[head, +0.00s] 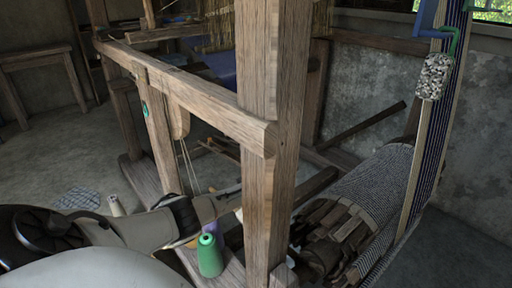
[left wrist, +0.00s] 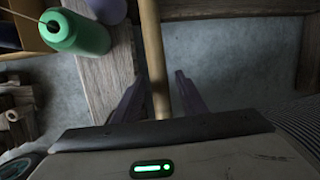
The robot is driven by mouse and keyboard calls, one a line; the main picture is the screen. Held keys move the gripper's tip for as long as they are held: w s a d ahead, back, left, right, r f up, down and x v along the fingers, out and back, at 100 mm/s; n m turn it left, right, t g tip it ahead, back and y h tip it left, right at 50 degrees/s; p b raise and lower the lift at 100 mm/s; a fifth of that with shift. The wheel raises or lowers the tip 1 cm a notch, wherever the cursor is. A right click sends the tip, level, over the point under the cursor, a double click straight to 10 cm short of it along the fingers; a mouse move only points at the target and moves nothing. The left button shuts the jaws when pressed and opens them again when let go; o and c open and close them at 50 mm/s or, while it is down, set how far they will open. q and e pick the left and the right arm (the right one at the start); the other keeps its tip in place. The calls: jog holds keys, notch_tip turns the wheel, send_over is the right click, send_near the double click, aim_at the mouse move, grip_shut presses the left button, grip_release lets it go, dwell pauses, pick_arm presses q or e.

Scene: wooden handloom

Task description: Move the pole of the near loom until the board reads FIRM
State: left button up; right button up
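The near loom's wooden frame (head: 262,150) stands in the head view, with a thick upright post in front. In the left wrist view a slim tan pole (left wrist: 152,45) runs from the top edge down between the fingers of my left gripper (left wrist: 160,82). The fingers are apart, with a gap on each side of the pole; I cannot tell how deep the pole sits between them. In the head view my left arm reaches in from the left, and the post hides where the fingers end. No board with readable words is in view. My right gripper is not in view.
A green yarn cone (head: 210,256) and a purple one (head: 213,230) stand on a low beam beside my left arm. A striped cloth roll (head: 365,178) lies right of the post. A speckled weight (head: 434,77) hangs at the upper right. A wooden table (head: 38,52) stands far left.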

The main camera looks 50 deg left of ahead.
pick_arm(q)
jog(key=shift+r, duration=0.35)
jog(key=p+v, duration=0.6)
jog(key=v, duration=0.3)
jog(key=shift+r+p, duration=0.25)
jog(key=shift+p, duration=0.15)
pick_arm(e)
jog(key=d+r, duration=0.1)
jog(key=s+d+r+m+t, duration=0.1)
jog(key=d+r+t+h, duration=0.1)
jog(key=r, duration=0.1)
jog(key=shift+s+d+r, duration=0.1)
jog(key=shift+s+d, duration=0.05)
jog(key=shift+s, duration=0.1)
pick_arm(q)
jog(key=shift+s+d, duration=0.1)
jog(key=shift+s, duration=0.1)
